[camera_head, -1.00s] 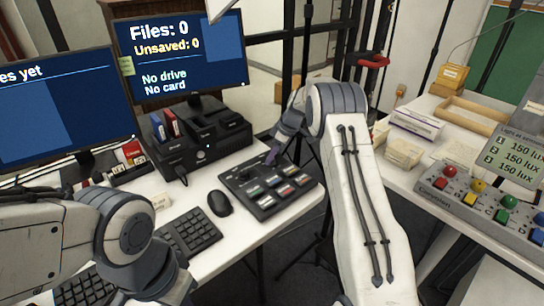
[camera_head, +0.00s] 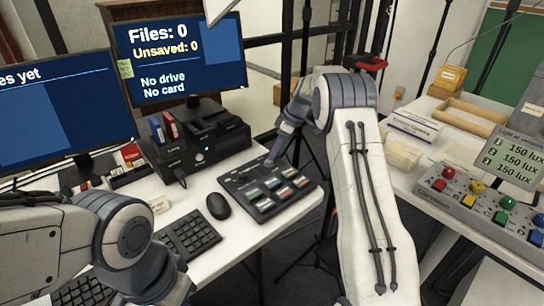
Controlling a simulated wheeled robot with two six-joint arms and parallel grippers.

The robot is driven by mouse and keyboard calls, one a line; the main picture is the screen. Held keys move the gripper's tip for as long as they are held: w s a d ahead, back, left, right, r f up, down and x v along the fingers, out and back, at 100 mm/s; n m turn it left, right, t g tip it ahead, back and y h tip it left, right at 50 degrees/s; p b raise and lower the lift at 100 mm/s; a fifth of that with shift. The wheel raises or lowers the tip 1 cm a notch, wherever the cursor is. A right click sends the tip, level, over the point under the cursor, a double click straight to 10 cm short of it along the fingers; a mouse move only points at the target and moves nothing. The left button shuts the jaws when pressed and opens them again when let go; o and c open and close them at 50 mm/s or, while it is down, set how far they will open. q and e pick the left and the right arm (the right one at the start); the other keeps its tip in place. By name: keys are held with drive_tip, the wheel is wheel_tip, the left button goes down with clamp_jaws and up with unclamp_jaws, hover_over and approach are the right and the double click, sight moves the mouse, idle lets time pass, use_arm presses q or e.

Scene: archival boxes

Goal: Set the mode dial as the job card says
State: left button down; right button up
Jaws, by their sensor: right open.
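The dark control panel (camera_head: 266,206) with several coloured buttons lies on the white desk, right of the mouse. My right gripper (camera_head: 270,161) points down at the panel's far edge, its fingertips small and dark against it. It is open; I cannot tell whether it touches the panel. The mode dial is not clearly visible, and the gripper may hide it. No job card is readable; a small pale card (camera_head: 158,204) stands by the keyboard. My left arm is at lower left, its gripper out of view.
A black dock (camera_head: 200,145) with red and blue drives stands behind the panel. A monitor (camera_head: 180,55) reads "Files: 0", "No drive", "No card". A mouse (camera_head: 218,206) and keyboard (camera_head: 190,235) lie left. The right table holds a box with coloured knobs (camera_head: 490,205).

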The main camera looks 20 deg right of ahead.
drive_tip(key=v, duration=0.5)
drive_tip(key=shift+s+d+r, duration=0.1)
drive_tip(key=shift+r, duration=0.05)
